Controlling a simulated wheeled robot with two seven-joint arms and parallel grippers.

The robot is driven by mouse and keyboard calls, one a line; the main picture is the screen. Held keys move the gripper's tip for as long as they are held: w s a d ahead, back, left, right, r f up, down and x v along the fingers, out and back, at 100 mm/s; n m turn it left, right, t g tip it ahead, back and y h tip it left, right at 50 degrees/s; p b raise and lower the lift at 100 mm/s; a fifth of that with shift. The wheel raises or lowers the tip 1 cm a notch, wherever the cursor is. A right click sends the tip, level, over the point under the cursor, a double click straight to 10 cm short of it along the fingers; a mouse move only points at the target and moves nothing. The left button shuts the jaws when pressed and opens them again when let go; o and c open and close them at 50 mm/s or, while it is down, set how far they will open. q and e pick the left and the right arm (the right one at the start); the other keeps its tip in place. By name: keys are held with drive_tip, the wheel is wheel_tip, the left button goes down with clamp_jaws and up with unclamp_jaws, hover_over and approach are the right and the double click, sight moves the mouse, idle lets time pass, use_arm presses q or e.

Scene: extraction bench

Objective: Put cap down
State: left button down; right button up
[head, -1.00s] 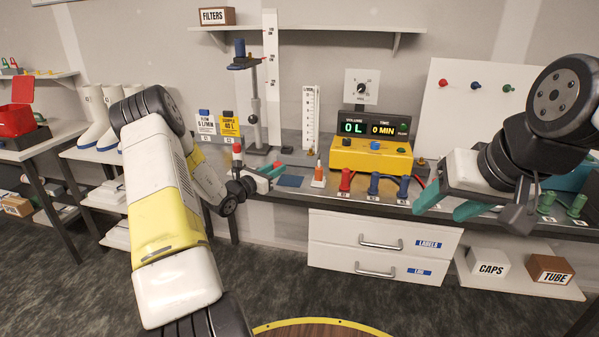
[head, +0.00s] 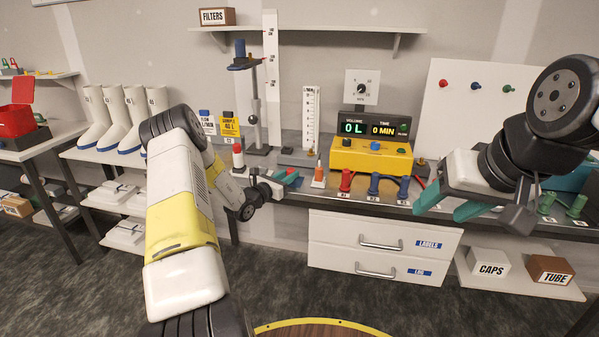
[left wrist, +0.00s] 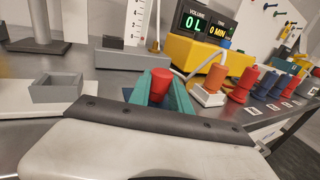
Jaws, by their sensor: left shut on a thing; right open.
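My left gripper (head: 286,178) has its teal fingers over the bench near its front edge, left of the orange-tipped cone. In the left wrist view the left gripper (left wrist: 160,92) is shut on a red cap (left wrist: 160,83), which stands up between the fingers. A blue pad (head: 292,183) lies at the fingertips, mostly covered. I cannot tell whether the cap touches a surface. My right gripper (head: 452,204) is open and empty in front of the bench at the right.
A red-topped white piece (head: 238,157) stands left. In the left wrist view, a grey square holder (left wrist: 58,88) is at left.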

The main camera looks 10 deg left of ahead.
use_arm(q)
drive_tip(key=shift+f, duration=0.2)
drive_tip(key=c, duration=1.2)
unclamp_jaws()
